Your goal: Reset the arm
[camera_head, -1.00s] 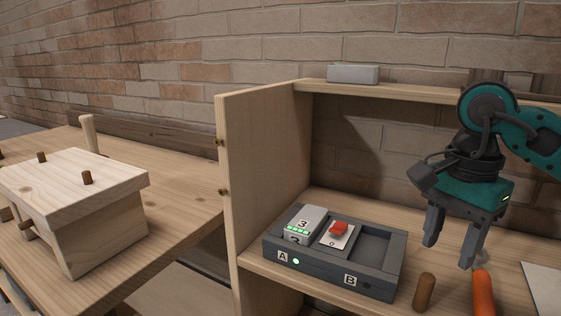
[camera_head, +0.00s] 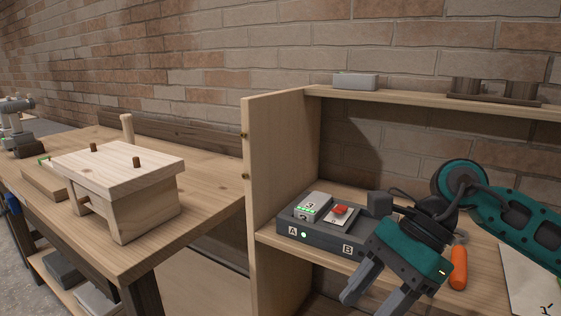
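My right gripper (camera_head: 364,304) comes in from the right on a teal and black arm. Its two grey fingers are apart with nothing between them, pointing down and left in front of the shelf's front edge. Behind it, a dark grey box (camera_head: 322,240) marked A and B lies on the shelf board, its right part hidden by the gripper. A grey module (camera_head: 313,204) marked 3 with green lights and a red switch (camera_head: 340,210) sit in the box. A green light glows beside A. My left gripper is not in view.
An orange cylinder (camera_head: 458,268) and a white sheet (camera_head: 530,280) lie right of the gripper. An upright wooden panel (camera_head: 272,160) bounds the shelf on the left. A wooden box (camera_head: 140,205) stands on the left workbench (camera_head: 215,190). The upper shelf holds a grey block (camera_head: 355,81).

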